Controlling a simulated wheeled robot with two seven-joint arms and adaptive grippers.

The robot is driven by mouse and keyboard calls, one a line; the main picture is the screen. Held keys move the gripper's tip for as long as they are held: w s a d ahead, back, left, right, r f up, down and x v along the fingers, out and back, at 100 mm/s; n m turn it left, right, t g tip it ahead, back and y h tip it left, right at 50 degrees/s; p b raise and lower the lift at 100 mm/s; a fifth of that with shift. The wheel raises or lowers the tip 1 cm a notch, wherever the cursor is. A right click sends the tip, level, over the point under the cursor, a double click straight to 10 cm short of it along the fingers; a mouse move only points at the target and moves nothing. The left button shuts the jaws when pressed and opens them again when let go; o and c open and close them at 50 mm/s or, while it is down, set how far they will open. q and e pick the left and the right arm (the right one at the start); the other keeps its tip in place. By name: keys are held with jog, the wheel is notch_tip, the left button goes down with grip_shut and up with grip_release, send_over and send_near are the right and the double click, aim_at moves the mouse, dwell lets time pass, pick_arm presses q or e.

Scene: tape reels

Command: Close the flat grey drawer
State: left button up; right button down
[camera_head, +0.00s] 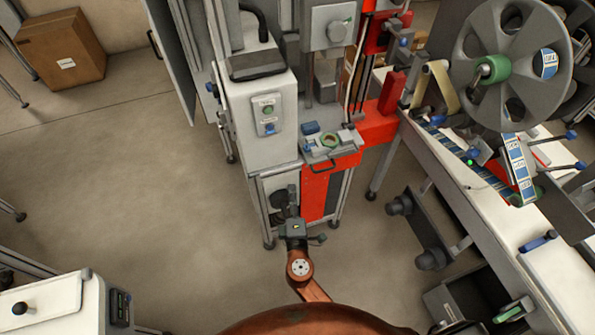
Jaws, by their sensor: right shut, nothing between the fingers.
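The flat grey drawer (316,153) is a shallow tray on the red and white machine at centre. It juts out toward me, with a dark bar handle (321,167) on its front edge. A green ring-shaped part and a small blue part lie on it. My right gripper (285,196) is shut and empty at the end of the orange-brown arm. In the picture it shows below and left of the handle, apart from it, in front of the machine's lower frame. My left gripper is not in view.
The white cabinet (258,105) with a button panel stands left of the drawer. A red block (376,124) is at its right. The floor (130,150) at left is clear.

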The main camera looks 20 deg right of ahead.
jog(key=x, duration=1)
jog(key=shift+w+r+b, duration=0.1)
jog(key=shift+r+b, duration=0.1)
jog(key=shift+b, duration=0.2)
jog(key=shift+d, duration=1.95)
jog(key=shift+d, duration=0.1)
